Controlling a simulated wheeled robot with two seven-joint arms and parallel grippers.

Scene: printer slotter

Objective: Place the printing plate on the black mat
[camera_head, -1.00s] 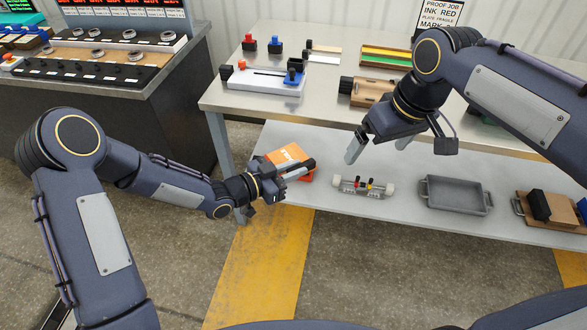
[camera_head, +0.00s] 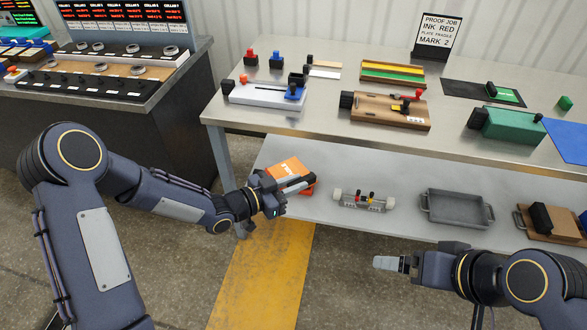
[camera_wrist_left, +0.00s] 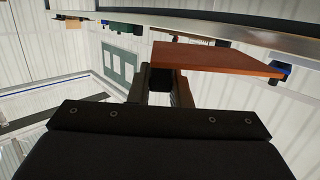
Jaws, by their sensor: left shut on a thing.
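The black mat (camera_head: 462,90) lies at the back right of the table top. A flat green plate with a black knob (camera_head: 508,96) lies on it, and I cannot tell for sure that it is the printing plate. My left gripper (camera_head: 298,184) is shut on an orange block with pale lettering (camera_head: 288,168), at the left end of the lower shelf. In the left wrist view the block (camera_wrist_left: 215,58) shows as a reddish-brown slab at the fingertips (camera_wrist_left: 172,82). My right gripper (camera_head: 385,263) is low in front of the shelf; its jaw opening does not show clearly.
A wooden fixture (camera_head: 385,110), a white-and-blue device (camera_head: 265,93) and a green block (camera_head: 508,124) stand on the table. A sign (camera_head: 437,36) stands behind. The lower shelf holds a roller piece (camera_head: 362,201) and a grey tray (camera_head: 457,208).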

